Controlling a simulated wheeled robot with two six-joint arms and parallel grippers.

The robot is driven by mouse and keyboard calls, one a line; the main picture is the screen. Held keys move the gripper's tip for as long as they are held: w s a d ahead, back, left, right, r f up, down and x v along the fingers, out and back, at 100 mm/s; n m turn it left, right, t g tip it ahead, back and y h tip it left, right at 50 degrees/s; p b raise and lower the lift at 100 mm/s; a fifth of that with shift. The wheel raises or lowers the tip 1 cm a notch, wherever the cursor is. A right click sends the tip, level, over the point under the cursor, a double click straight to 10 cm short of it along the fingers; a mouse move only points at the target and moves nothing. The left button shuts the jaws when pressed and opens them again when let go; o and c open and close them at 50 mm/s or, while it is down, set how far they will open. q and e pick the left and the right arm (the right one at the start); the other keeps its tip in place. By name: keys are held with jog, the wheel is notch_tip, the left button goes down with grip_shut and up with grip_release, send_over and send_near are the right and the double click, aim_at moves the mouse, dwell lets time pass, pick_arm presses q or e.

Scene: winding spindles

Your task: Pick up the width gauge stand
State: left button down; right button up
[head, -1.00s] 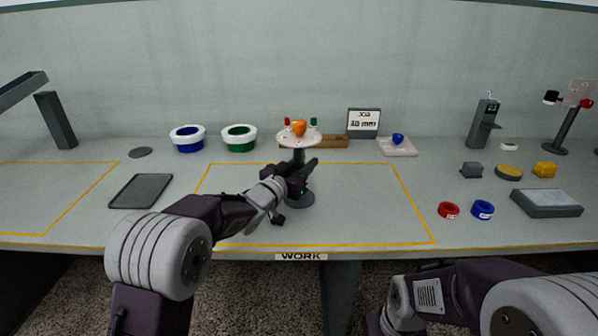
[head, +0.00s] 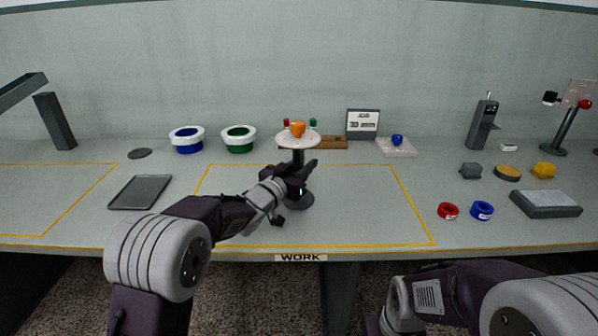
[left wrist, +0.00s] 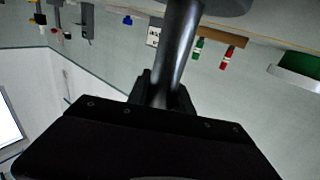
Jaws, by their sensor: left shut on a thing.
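The stand (head: 298,139) in the middle of the work area has a round pale top plate, a dark post and a round dark base (head: 300,200). I take it to be the width gauge stand. An orange piece (head: 298,129) shows at its plate. My left gripper (head: 297,183) is shut on the post, below the plate. In the left wrist view the dark post (left wrist: 180,45) runs between the fingers (left wrist: 160,92), with the base at the top edge. I cannot tell whether the base touches the table. My right arm shows at lower right; its gripper is out of frame.
White-rimmed blue (head: 187,140) and green (head: 239,139) spools stand behind to the left. A wooden block (head: 335,142) and a sign (head: 362,123) are behind the stand. Red (head: 448,211) and blue (head: 482,210) rings lie to the right. A dark tray (head: 140,192) lies left.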

pick_arm(q)
jog(key=shift+r, duration=0.1)
notch_tip(320, 180, up, 28)
jog(key=p, duration=1.5)
jog(key=shift+p, duration=0.3)
notch_tip(320, 180, down, 27)
jog(key=b, duration=2.2)
jog(key=shift+f+b, duration=0.45)
jog(key=shift+f, duration=0.15)
